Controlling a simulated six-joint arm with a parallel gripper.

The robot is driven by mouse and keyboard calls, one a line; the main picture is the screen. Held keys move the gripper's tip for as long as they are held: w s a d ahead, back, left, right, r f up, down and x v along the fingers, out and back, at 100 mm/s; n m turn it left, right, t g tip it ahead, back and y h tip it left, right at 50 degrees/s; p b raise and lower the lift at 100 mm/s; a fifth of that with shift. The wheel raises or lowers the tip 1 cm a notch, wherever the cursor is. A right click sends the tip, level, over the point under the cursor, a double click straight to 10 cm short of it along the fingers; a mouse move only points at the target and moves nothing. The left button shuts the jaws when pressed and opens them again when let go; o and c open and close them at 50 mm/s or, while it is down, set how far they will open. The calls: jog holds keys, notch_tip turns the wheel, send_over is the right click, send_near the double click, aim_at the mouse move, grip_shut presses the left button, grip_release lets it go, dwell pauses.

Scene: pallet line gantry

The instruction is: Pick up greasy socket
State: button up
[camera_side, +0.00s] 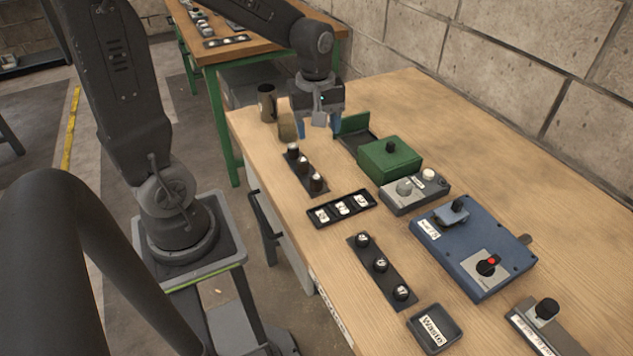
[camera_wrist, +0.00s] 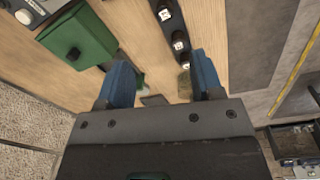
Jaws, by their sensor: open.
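Several small dark sockets with pale tops stand in two black strips. One strip (camera_side: 308,174) lies just in front of my gripper, and the other strip (camera_side: 380,275) lies nearer the camera. I cannot tell which socket is greasy. My gripper (camera_side: 319,132) is open and empty, pointing down over the far part of the wooden table (camera_side: 445,120). In the wrist view, its two blue fingers (camera_wrist: 161,68) stand apart with bare wood between them.
A dark mug (camera_side: 266,103) and a tan item (camera_side: 287,125) stand left of my gripper. A green box (camera_side: 389,163) stands to its right. A grey control box (camera_side: 414,194), a blue box (camera_side: 470,250), a labelled tray (camera_side: 341,208) and a Waste tray (camera_side: 446,339) lie nearer.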

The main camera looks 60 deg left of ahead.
aim_at(317, 177)
jog(key=f, duration=0.3)
jog(key=a+f+n, duration=0.1)
jog(key=f, duration=0.3)
jog(key=f+n, duration=0.1)
jog(key=f, duration=0.2)
jog(key=shift+w+a+f+g, duration=0.15)
jog(key=shift+w+a+g, duration=0.05)
jog(key=shift+w+g, duration=0.1)
jog(key=shift+s+d+f, duration=0.1)
jog(key=shift+f, duration=2.6)
jog(key=c, duration=1)
